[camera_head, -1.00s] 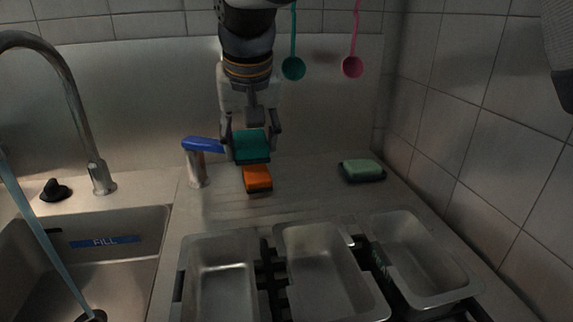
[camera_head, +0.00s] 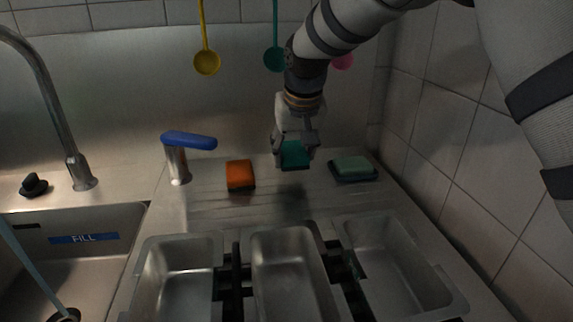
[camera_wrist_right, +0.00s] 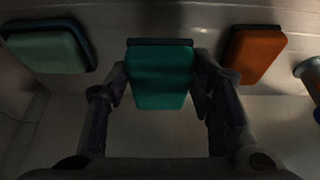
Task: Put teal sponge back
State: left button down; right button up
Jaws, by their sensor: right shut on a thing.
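My right gripper (camera_head: 294,150) is shut on the teal sponge (camera_head: 294,156) and holds it above the counter, between the orange sponge and the pale green sponge. The teal sponge also shows between the fingers in the right wrist view (camera_wrist_right: 160,76). The orange sponge (camera_head: 240,175) lies on the counter to the left of the gripper. The pale green sponge (camera_head: 353,165) sits at the right with a dark layer beneath it. My left gripper is not in view.
A tap with a blue handle (camera_head: 190,140) stands left of the orange sponge. Metal pans (camera_head: 290,270) sit at the front. A sink (camera_head: 85,265) with a faucet (camera_head: 62,120) is at the left. Yellow (camera_head: 206,62) and teal (camera_head: 275,58) ladles hang at the back wall.

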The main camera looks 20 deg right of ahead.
aim_at(298, 167)
jog(key=shift+w+d+f, duration=0.1)
jog(key=shift+d+f, duration=0.2)
jog(key=shift+w+d+f, duration=0.1)
jog(key=shift+d+f, duration=0.05)
jog(key=shift+f, duration=0.75)
jog(key=shift+d+f, duration=0.1)
jog(key=shift+f, duration=0.8)
jog(key=shift+f, duration=0.15)
jog(key=o, duration=1)
